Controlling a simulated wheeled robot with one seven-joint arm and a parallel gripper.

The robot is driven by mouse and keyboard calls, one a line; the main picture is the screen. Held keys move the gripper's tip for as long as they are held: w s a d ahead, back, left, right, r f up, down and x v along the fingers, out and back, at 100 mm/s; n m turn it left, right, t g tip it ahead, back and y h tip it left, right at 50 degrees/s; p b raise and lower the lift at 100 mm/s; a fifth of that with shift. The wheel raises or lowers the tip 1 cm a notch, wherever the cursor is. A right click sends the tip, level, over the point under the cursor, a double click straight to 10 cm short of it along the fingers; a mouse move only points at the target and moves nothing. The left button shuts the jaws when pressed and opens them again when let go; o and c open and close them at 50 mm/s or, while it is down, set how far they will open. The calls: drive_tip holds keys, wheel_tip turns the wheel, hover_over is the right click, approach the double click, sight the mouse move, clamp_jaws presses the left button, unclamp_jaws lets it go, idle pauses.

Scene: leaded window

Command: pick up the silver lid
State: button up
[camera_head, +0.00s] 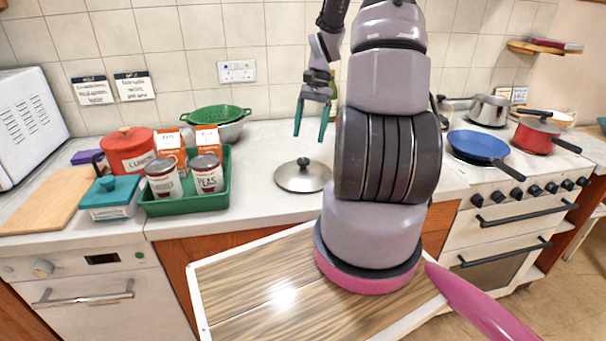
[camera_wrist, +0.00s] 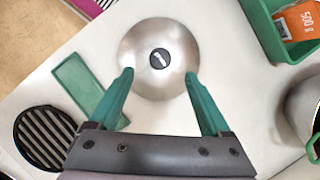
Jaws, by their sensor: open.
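The silver lid (camera_head: 291,182) is a round, shallow dome with a dark knob. It lies knob up on the pale counter, to the right of the green tray. My gripper (camera_head: 309,137) points downward above the lid, open and empty, with a gap between the fingertips and the lid. In the wrist view the lid (camera_wrist: 143,80) lies beyond the two green fingertips (camera_wrist: 159,74), its knob (camera_wrist: 160,58) near the middle between them. My arm covers the counter to the right of the lid in the head view.
A green tray (camera_head: 186,207) with cans and orange-white packs stands left of the lid, and a green colander (camera_head: 215,113) behind it. The wrist view shows a flat green piece (camera_wrist: 82,85) and a black slatted round thing (camera_wrist: 45,137). Counter around the lid is mostly bare.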

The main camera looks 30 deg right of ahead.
sight(304, 159)
drive_tip(key=x, duration=0.7)
drive_tip(key=shift+f, duration=0.35)
clamp_jaws()
idle(1.1)
